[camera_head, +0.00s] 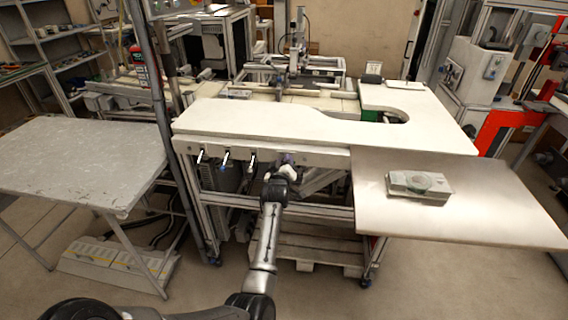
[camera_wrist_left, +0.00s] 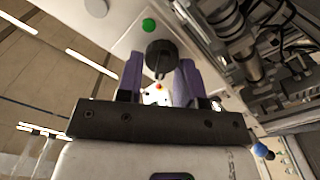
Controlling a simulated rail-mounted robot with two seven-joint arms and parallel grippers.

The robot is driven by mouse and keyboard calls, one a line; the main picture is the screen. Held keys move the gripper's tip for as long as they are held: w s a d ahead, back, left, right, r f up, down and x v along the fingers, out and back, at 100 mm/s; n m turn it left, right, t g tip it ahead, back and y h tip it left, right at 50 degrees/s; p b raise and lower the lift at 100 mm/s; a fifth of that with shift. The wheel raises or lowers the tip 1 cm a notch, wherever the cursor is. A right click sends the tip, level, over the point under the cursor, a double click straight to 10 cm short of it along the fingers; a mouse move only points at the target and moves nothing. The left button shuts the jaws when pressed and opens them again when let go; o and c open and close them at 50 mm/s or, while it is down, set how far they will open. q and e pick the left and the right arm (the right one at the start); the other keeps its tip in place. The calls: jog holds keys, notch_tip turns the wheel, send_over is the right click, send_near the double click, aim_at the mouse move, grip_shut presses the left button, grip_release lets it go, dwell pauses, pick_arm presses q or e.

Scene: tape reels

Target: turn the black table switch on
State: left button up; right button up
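The black switch (camera_wrist_left: 160,56) is a round black knob with a raised ridge, on the pale front panel of the work table. It shows in the left wrist view, just beyond and between my fingertips. My left gripper (camera_wrist_left: 161,74) has its two purple-grey fingers apart, one on either side of the knob; I cannot tell whether they touch it. In the head view my left gripper (camera_head: 287,160) is at the table's front edge and hides the switch. My right gripper is not in view.
A green button (camera_wrist_left: 149,25) sits beside the switch. Several small handles (camera_head: 227,157) hang along the panel to the left. A metal side table (camera_head: 470,215) with a grey box (camera_head: 418,185) stands right; a grey folding table (camera_head: 75,160) stands left.

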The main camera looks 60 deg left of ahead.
pick_arm(q)
jog(key=c, duration=0.4)
jog(key=m+p, duration=0.1)
jog(key=m, duration=0.3)
jog(key=m+p, duration=0.2)
jog(key=m, duration=0.3)
jog(key=m+p, duration=0.2)
jog(key=m, duration=0.2)
jog(key=shift+w+d+m, duration=0.3)
jog(key=shift+w+d, duration=0.05)
jog(key=shift+m, duration=0.3)
dwell(0.3)
jog(key=o, duration=0.8)
